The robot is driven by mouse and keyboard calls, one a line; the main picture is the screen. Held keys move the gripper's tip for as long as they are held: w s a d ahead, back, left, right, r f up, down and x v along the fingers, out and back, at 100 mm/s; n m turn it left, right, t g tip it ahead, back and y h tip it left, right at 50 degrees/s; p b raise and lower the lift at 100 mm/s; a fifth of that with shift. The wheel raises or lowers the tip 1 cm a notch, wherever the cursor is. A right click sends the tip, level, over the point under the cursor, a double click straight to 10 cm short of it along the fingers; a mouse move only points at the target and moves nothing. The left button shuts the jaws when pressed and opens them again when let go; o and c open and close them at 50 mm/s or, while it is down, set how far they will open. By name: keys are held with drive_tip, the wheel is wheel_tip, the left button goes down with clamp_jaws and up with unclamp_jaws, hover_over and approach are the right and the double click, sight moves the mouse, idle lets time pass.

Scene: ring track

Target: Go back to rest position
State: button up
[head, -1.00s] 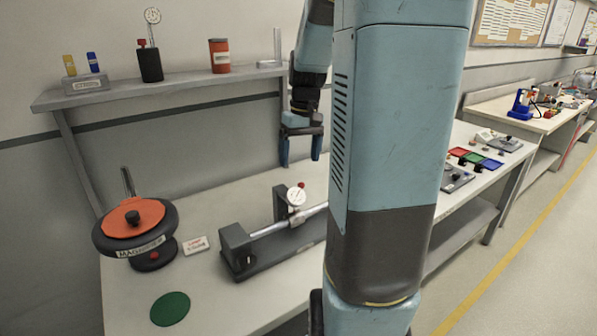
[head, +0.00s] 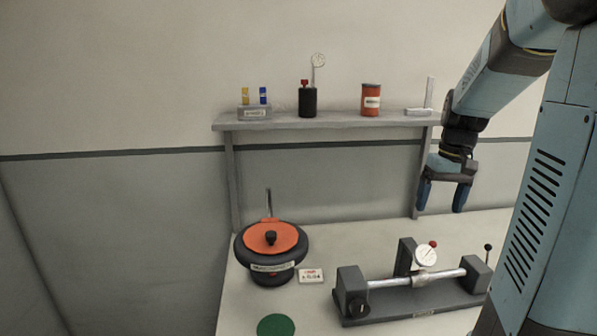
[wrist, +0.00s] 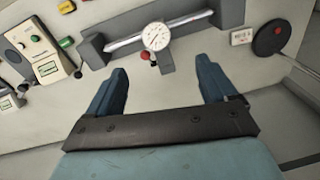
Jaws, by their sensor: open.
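My gripper (head: 443,195) is open and empty, with its two blue fingers pointing down. In the head view it hangs above the bench, in front of the shelf's right end and behind the grey fixture. In the wrist view the fingers (wrist: 160,88) are spread wide with nothing between them. The grey fixture (head: 420,300) holds a horizontal metal shaft and a white dial gauge (head: 426,255); the gauge also shows in the wrist view (wrist: 156,36), beyond the fingertips and apart from them. My arm comes in from the upper right of the head view.
A shelf (head: 340,121) carries a black bottle (head: 307,101), an orange can (head: 371,100) and a small block with yellow and blue pieces. On the bench (head: 245,300) are a round orange-topped device (head: 271,245), a small sign (head: 311,275) and a green disc (head: 276,326). The wall at left is bare.

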drive_tip(key=s+a+r+t, duration=0.2)
drive_tip(key=s+a, duration=0.5)
drive_tip(key=s+a+r+n+t, duration=0.1)
drive_tip(key=s+a+r+t, duration=0.2)
drive_tip(key=s+a, duration=0.4)
drive_tip(key=shift+s+a+h, duration=0.35)
drive_tip(key=shift+s+h, duration=0.05)
drive_tip(key=shift+s, duration=0.4)
